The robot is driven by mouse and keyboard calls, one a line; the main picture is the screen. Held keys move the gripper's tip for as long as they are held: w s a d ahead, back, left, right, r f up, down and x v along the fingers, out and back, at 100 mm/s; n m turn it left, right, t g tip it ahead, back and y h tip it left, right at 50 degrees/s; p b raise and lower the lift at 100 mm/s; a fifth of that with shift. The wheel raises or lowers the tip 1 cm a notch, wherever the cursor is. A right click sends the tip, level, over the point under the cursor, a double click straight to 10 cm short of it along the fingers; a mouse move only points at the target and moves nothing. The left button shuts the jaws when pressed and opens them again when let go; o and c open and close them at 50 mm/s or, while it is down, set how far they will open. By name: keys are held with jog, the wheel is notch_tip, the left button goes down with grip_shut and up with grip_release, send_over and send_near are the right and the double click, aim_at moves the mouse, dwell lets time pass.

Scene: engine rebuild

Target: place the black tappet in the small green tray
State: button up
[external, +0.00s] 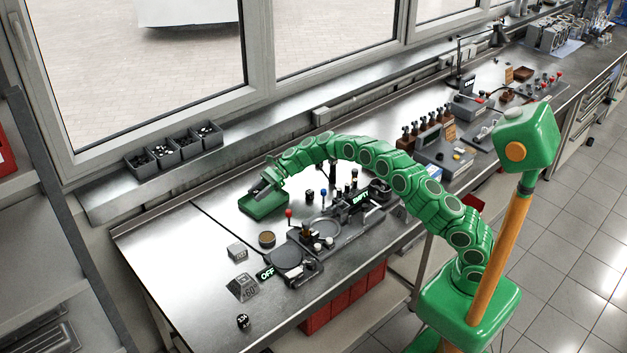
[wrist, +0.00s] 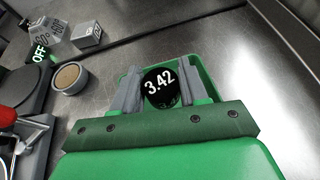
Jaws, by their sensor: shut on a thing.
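The black tappet (wrist: 160,88), a round piece marked 3.42 on its face, sits between the two grey fingers of my gripper (wrist: 159,74) in the wrist view. My gripper is shut on it. The small green tray (wrist: 208,68) lies beneath the tappet and the fingers, and its rim shows around them. In the external view my gripper (external: 266,184) is over the green tray (external: 263,208) on the bench. There the tappet is hidden by the gripper. How far the tappet is above the tray floor I cannot tell.
A small round tin (external: 267,239) stands left of the round-plated device (external: 288,257). Grey blocks (external: 243,287) and another black piece (external: 242,321) are near the bench's left end. Bins (external: 163,153) line the sill. Bare bench lies left of the tray.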

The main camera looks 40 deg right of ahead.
aim_at(258, 205)
jog(key=shift+w+a+f, duration=0.15)
jog(key=shift+w+f, duration=0.05)
jog(key=shift+f, duration=1.65)
jog(key=shift+f, duration=0.1)
jog(key=o, duration=1.1)
jog(key=shift+c, duration=0.2)
